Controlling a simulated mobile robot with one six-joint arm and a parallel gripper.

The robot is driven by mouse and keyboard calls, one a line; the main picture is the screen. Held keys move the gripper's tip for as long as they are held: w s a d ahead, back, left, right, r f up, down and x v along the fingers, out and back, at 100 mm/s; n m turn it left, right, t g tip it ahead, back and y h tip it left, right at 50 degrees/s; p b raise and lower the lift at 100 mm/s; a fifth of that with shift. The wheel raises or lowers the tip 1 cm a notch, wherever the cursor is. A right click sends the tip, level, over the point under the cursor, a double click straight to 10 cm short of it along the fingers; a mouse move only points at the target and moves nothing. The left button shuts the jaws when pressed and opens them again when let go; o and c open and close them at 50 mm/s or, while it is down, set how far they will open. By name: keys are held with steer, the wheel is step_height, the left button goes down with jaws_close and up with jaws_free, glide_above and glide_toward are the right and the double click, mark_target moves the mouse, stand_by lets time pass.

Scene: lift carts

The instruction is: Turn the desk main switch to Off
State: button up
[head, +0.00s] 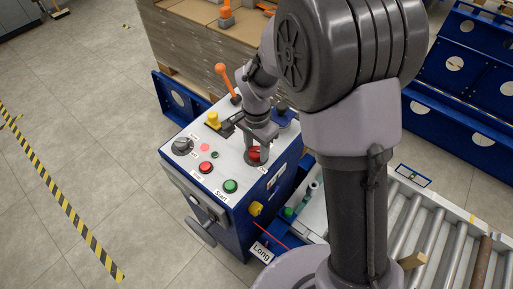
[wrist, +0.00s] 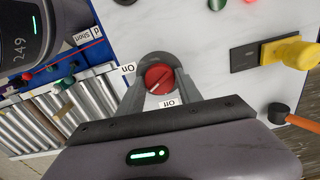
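The desk main switch is a round red knob (wrist: 159,78) on a dark grey base, on the white top of the control desk (head: 232,168). In the wrist view the label "On" (wrist: 128,69) is at its left and "Off" (wrist: 168,103) below it. A pale mark runs slantwise across the knob. My gripper (wrist: 160,87) reaches down over the switch, one grey finger on each side, with the knob between them. The fingers look apart from the red part. In the head view the knob (head: 254,155) shows partly under my gripper.
The desk also bears a yellow handle (head: 213,119), an orange lever (head: 222,72), a black rotary knob (head: 182,146), a red button (head: 205,167) and a green button (head: 230,186). Roller conveyor (head: 437,240) lies right. Open floor (head: 100,140) lies left.

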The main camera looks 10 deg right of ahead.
jaws_close()
steer(key=shift+n, duration=0.3)
steer(key=n+p, duration=0.3)
steer(key=n, duration=0.2)
steer(key=shift+r+n, duration=0.15)
steer(key=shift+n, duration=0.15)
steer(key=n+p, duration=0.2)
steer(key=n, duration=0.3)
steer(key=shift+n, duration=0.4)
steer(key=o, duration=0.5)
jaws_free()
steer(key=shift+o, duration=0.2)
